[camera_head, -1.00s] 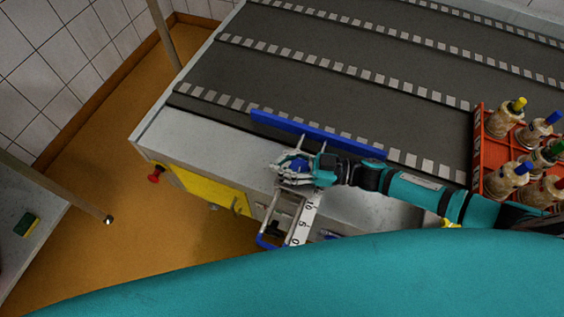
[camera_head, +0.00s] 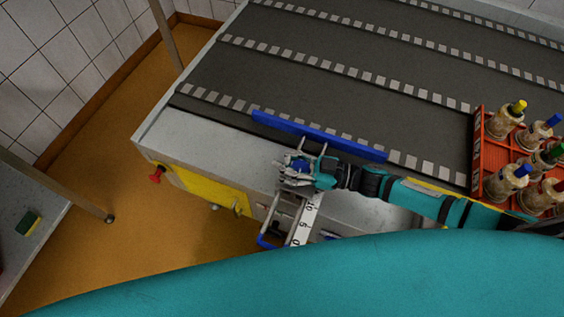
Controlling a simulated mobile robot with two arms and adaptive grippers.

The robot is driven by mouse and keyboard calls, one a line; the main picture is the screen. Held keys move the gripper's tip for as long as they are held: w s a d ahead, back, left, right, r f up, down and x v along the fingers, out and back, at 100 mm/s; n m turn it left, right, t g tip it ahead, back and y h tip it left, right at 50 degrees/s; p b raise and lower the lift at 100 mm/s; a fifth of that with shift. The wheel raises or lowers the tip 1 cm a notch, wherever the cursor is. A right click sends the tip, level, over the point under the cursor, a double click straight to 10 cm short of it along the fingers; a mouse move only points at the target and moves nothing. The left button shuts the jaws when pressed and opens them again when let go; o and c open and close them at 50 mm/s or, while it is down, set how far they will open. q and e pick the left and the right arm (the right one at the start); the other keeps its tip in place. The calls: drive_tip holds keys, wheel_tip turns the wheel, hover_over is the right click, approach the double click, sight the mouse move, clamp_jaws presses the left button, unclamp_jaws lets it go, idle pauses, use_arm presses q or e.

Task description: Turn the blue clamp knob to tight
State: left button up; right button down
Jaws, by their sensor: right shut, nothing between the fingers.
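The blue clamp knob (camera_head: 299,164) shows only as a small blue patch among the fingers of my right gripper; most of it is hidden, and its setting cannot be read. My right gripper (camera_head: 292,168) is at the knob, over the conveyor's near edge, with its fingers shut and nothing held between them. I cannot tell whether the fingers touch the knob. A long blue guide rail (camera_head: 318,136) lies along the belt just behind the gripper. A white scale marked 10, 5 and 0 (camera_head: 303,224) sticks out below the gripper. My left gripper is not in view.
A red crate (camera_head: 482,160) with several bottles with coloured tops stands on the conveyor at the right. A red button (camera_head: 156,174) and a yellow panel (camera_head: 205,192) are on the conveyor's side. A sponge (camera_head: 28,222) lies on a side table at the left.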

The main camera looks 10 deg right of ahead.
sight(294, 162)
drive_tip(key=shift+w+d+r+m+t+h+p, duration=0.1)
drive_tip(key=shift+w+d+m+t+h+p, duration=0.1)
drive_tip(key=shift+m+t+h+p, duration=0.4)
drive_tip(key=m+t, duration=0.1)
drive_tip(key=t+h+p, duration=0.1)
drive_tip(key=m+t+h, duration=0.1)
drive_tip(key=shift+w+d+m+t, duration=0.3)
drive_tip(key=shift+w+d+m+t+h+p, duration=0.15)
drive_tip(key=shift+m+t+h+p, duration=0.4)
drive_tip(key=shift+m+t+h, duration=0.35)
drive_tip(key=shift+w+d+f+m+t+h+p, duration=0.15)
drive_tip(key=shift+m+t+h, duration=0.25)
drive_tip(key=shift+h, duration=0.2)
drive_tip(key=shift+d+f+m+t+h+p, duration=0.15)
drive_tip(key=shift+m+t+h, duration=0.1)
drive_tip(key=shift+m+h, duration=0.25)
drive_tip(key=shift+w+d+m+t+h+p, duration=0.15)
drive_tip(key=shift+m+t+h, duration=0.2)
drive_tip(key=shift+h, duration=0.35)
drive_tip(key=c, duration=1.2)
unclamp_jaws()
drive_tip(key=shift+s+d+r, duration=0.1)
drive_tip(key=shift+s+d, duration=0.05)
drive_tip(key=shift+s, duration=0.05)
drive_tip(key=shift+c, duration=0.2)
drive_tip(key=o, duration=0.3)
drive_tip(key=shift+w, duration=0.15)
drive_tip(key=shift+r, duration=0.1)
